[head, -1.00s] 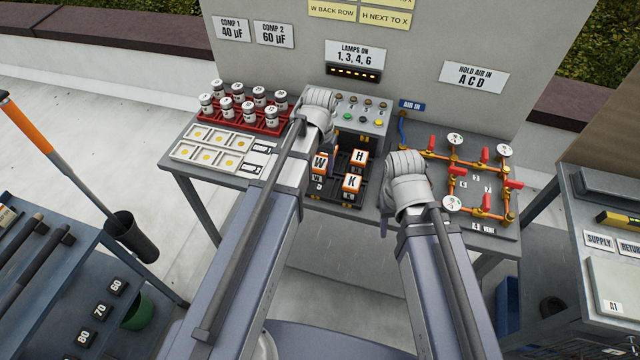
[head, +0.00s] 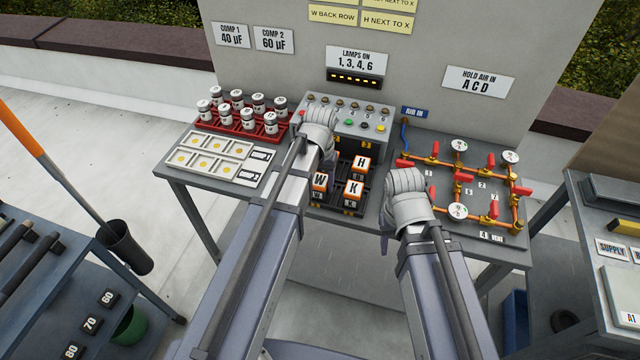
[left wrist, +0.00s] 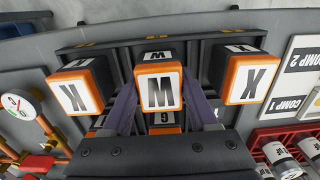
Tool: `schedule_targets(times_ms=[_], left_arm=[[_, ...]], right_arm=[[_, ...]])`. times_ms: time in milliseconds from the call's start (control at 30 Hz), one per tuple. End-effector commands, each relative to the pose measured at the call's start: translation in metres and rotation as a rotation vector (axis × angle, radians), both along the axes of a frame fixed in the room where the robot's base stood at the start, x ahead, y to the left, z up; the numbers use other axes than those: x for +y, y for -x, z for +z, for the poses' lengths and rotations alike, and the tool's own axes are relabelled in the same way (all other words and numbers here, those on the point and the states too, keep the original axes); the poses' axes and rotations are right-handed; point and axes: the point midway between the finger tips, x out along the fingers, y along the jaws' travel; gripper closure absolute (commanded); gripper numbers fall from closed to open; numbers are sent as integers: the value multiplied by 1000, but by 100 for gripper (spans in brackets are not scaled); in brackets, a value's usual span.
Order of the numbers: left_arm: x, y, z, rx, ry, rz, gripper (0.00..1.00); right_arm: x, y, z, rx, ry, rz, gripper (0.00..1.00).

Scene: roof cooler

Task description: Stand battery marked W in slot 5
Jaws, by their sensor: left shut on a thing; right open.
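The W battery (left wrist: 160,92) has an orange-edged white top and sits between the two fingers of my left gripper (left wrist: 161,86), which is shut on it. In the head view the W battery (head: 319,182) is partly behind my left arm, at the front of the dark rack (head: 332,206). It looks upright, between the K battery (head: 354,188) and a battery that looks marked X (left wrist: 250,80). Whether its base is seated is hidden. The H battery (head: 361,163) stands behind K. My right gripper (head: 384,236) is open and empty, right of the rack.
A red rack of white cylinders (head: 235,125) and a pale tray (head: 213,158) lie to the left. A panel with buttons (head: 364,126) stands behind the battery rack. Red-valved brass piping (head: 462,176) lies to the right.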

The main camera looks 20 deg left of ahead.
Motion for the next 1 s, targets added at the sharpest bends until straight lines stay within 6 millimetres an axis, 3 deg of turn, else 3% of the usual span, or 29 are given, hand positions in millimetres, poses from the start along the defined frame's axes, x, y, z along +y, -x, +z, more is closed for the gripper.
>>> schedule_targets(times_ms=[33,67,300,667,1000], left_arm=[[0,0,-4,0,0,0,100],[0,0,-2,0,0,0,38],[0,0,-2,0,0,0,11],[0,0,1,0,0,0,11],[0,0,31,0,0,0,11]], right_arm=[[0,0,-4,0,0,0,50],[0,0,-2,0,0,0,50],[0,0,-2,0,0,0,50],[0,0,1,0,0,0,50],[0,0,31,0,0,0,50]])
